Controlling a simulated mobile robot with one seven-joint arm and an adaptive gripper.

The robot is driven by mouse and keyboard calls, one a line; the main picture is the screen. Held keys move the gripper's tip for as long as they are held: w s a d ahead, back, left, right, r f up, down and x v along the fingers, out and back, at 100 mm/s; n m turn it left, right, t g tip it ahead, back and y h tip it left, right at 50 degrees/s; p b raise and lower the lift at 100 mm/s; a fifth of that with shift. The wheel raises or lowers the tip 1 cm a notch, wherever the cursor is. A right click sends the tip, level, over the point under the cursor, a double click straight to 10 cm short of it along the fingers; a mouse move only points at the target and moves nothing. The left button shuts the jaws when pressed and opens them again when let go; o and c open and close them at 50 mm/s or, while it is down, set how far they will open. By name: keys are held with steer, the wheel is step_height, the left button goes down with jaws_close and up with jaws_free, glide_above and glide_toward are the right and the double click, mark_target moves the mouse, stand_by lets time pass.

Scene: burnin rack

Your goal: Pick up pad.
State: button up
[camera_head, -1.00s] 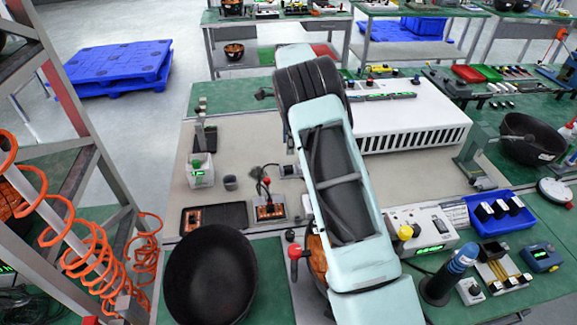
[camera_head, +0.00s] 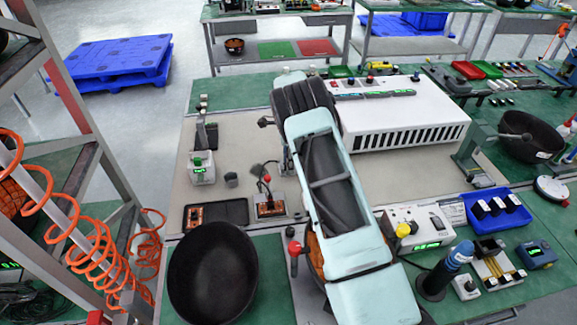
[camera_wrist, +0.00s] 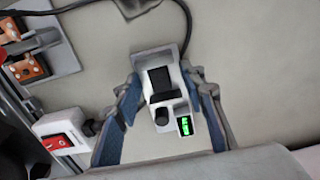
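In the wrist view, a small white unit (camera_wrist: 168,105) with a knob and a lit green display stands between my fingers. A black block (camera_wrist: 165,83) sits on its face; I cannot tell whether this is the pad. My gripper (camera_wrist: 168,108) is open, with one blue-lined finger on each side of the unit. A gap shows at the left finger; contact on the right is unclear. In the head view, my arm hides most of the gripper and this unit. A dark grey flat piece (camera_head: 258,170) lies left of the arm; its identity is unclear.
A red switch box (camera_wrist: 62,138) and an orange board (camera_wrist: 28,66) are left in the wrist view. A black cable (camera_wrist: 184,22) runs above the unit. In the head view, a black bowl (camera_head: 212,287) stands front left and a white vented box (camera_head: 405,132) at the back.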

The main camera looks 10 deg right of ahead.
steer(key=c, duration=0.8)
